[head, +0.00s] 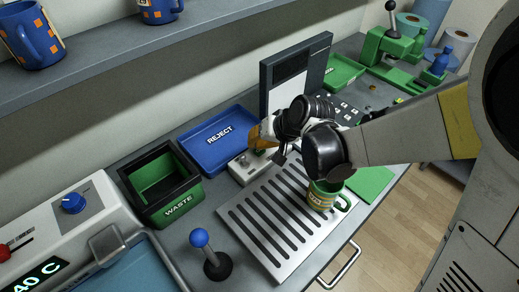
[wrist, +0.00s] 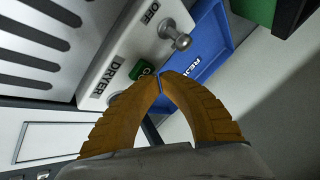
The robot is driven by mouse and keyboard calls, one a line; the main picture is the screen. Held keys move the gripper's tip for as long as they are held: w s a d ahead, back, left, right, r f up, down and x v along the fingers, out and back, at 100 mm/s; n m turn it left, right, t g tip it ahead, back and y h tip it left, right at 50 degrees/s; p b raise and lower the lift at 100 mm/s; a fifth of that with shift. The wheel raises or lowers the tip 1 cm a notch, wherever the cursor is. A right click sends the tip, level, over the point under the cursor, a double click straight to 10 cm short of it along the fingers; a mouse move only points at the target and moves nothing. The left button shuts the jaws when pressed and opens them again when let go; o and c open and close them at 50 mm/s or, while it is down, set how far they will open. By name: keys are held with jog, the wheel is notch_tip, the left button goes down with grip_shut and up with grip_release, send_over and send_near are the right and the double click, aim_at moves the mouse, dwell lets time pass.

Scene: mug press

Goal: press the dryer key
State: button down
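The dryer panel is a light box with a DRYER label and an OFF mark (wrist: 125,45); in the head view its box (head: 240,172) sits between the blue tray and the slatted rack. A small green key (wrist: 143,70) with partly hidden lettering is on the panel beside the DRYER label. A metal toggle knob (wrist: 176,37) is near OFF. My gripper (wrist: 160,77) has its orange fingertips together with nothing seen between them. The tips appear right beside the green key; I cannot tell whether they touch. In the head view my gripper (head: 260,134) is over the panel's far end.
A green and yellow mug (head: 321,195) stands on the slatted metal rack (head: 260,222), below my arm. A blue REJECT tray (head: 198,148), a WASTE bin (head: 187,214) and an upright dark-framed panel (head: 322,62) are around the box. A blue-knobbed lever (head: 200,238) stands in front.

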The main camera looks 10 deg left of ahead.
jog(key=shift+f+b, duration=0.45)
dwell(0.4)
dwell(0.3)
jog(key=shift+r+p, duration=0.7)
jog(key=shift+r, duration=0.2)
jog(key=shift+r, duration=0.1)
notch_tip(320, 180, up, 5)
jog(key=p, duration=0.4)
dwell(0.4)
jog(key=s+d+r+t+h, duration=0.1)
jog(key=s+d+r+h, duration=0.1)
jog(key=s+d, duration=0.3)
jog(key=s+d+r+m+t+h, duration=0.1)
jog(key=s+d+r, duration=0.3)
jog(key=d, duration=0.8)
jog(key=s+d+r+m+t+h, duration=0.1)
jog(key=s+d+r+h, duration=0.2)
jog(key=s+d, duration=0.3)
jog(key=d, duration=0.2)
jog(key=shift+s+d+r+b, duration=0.2)
jog(key=shift+s+d+b, duration=0.1)
jog(key=shift+d+b, duration=0.1)
